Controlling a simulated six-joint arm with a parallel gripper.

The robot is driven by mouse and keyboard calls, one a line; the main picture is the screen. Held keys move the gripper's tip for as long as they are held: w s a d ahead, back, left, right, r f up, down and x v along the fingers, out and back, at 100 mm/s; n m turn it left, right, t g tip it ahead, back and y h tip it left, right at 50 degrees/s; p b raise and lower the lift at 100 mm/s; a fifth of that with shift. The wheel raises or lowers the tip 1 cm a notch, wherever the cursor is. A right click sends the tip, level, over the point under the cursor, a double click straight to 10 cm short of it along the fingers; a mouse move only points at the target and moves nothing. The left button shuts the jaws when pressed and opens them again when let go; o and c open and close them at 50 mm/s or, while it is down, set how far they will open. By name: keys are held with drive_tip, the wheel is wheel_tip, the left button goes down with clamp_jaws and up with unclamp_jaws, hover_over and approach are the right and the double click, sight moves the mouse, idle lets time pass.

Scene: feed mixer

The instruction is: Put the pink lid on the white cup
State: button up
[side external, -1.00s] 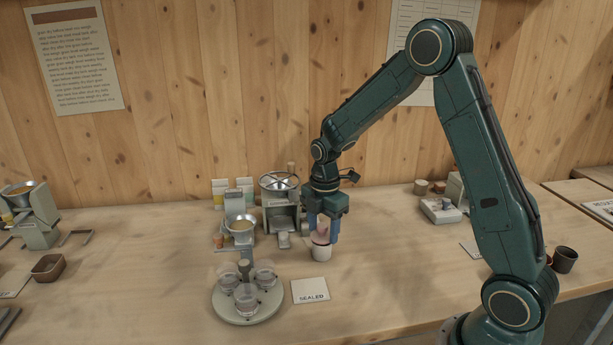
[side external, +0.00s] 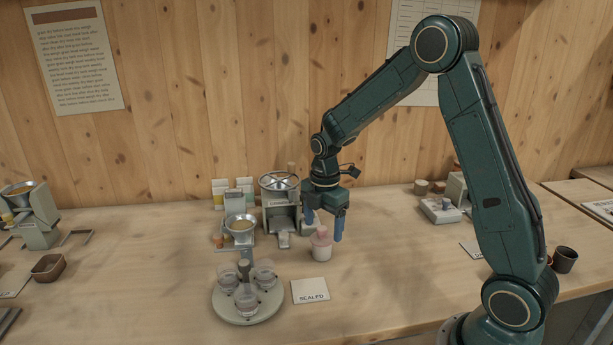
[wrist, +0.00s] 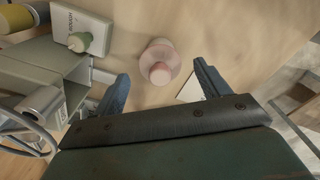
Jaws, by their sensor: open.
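The white cup (side external: 321,254) stands upright on the table below my gripper. The pink lid (side external: 321,236) sits on top of the cup, its knob pointing up. In the wrist view the pink lid (wrist: 159,66) shows from above between my fingers and covers most of the cup. My gripper (side external: 325,228) is open and empty, with its blue fingers apart on either side just above the lid. The wrist view also shows the fingers of my gripper (wrist: 163,82) spread wide. Whether the lid is fully seated all round cannot be told.
A round carousel with clear cups (side external: 247,307) stands front left of the cup. A card marked SEALED (side external: 310,291) lies in front of it. A grey machine with a metal wheel (side external: 280,205) and a small hopper (side external: 240,228) stand behind left. The table to the right is mostly clear.

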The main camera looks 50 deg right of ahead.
sight(324, 229)
wheel_tip(324, 229, up, 12)
drive_tip(key=shift+f, duration=0.15)
idle(0.3)
idle(0.5)
drive_tip(key=s+a+r+m+t, duration=0.1)
drive_tip(key=s+a+r+m, duration=0.25)
drive_tip(key=s, duration=0.25)
drive_tip(key=s+a+r+m+t, duration=0.2)
drive_tip(key=s+a+r+m, duration=0.1)
drive_tip(key=s+r+m, duration=0.15)
drive_tip(key=s+a+f+m+t, duration=0.1)
drive_tip(key=s+a+m, duration=0.3)
drive_tip(key=s+m, duration=0.4)
drive_tip(key=shift+s+f+t, duration=0.3)
drive_tip(key=shift+s+t, duration=0.5)
drive_tip(key=shift+s, duration=1.3)
